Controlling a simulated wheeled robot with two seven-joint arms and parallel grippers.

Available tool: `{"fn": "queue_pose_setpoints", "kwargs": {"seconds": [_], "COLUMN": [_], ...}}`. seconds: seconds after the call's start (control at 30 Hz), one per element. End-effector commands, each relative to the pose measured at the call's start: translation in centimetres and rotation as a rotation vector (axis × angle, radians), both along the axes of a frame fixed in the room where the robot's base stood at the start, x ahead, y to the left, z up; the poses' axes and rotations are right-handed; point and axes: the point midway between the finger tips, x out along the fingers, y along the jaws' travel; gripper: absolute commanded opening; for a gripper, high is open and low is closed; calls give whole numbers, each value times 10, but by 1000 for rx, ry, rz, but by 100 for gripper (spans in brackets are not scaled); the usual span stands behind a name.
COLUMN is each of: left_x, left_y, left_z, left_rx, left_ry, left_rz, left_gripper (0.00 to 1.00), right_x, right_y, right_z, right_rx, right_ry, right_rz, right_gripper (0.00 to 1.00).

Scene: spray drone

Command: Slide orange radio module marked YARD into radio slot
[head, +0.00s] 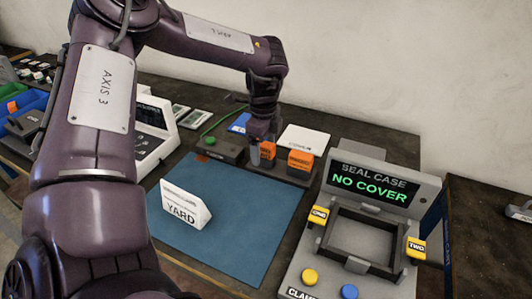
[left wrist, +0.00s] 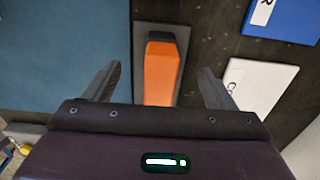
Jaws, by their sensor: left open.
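Two orange modules stand on a dark grey base beyond the blue mat: a left module (head: 267,150) and a right module (head: 300,160). Their labels are too small to read, so I cannot tell which says YARD. My left gripper (head: 263,138) points down just above the left module and partly hides it. In the left wrist view, my left gripper (left wrist: 158,88) is open, its fingers on either side of an orange module (left wrist: 158,75) with a dark end, apart from it. A white wedge marked YARD (head: 183,207) sits on the mat. I cannot identify the radio slot. My right gripper is not in view.
A seal-case station (head: 380,190) reading NO COVER stands at right with a clamp frame and buttons. The blue mat (head: 245,225) is mostly clear. A grey box with a green button (head: 212,142) lies left of the modules. A white card (head: 303,139) lies behind them.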

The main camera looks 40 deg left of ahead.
Motion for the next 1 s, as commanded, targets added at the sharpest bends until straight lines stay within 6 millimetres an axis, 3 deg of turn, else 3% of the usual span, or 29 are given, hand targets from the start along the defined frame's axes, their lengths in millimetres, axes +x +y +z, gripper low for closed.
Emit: {"fn": "queue_pose_setpoints", "kwargs": {"seconds": [1.0], "left_x": [0], "left_y": [0], "left_z": [1], "left_rx": [0], "left_ry": [1], "left_rz": [0], "left_gripper": [78], "right_x": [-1], "right_y": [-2], "right_z": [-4], "right_rx": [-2], "right_ry": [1], "right_rz": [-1], "right_gripper": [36]}}
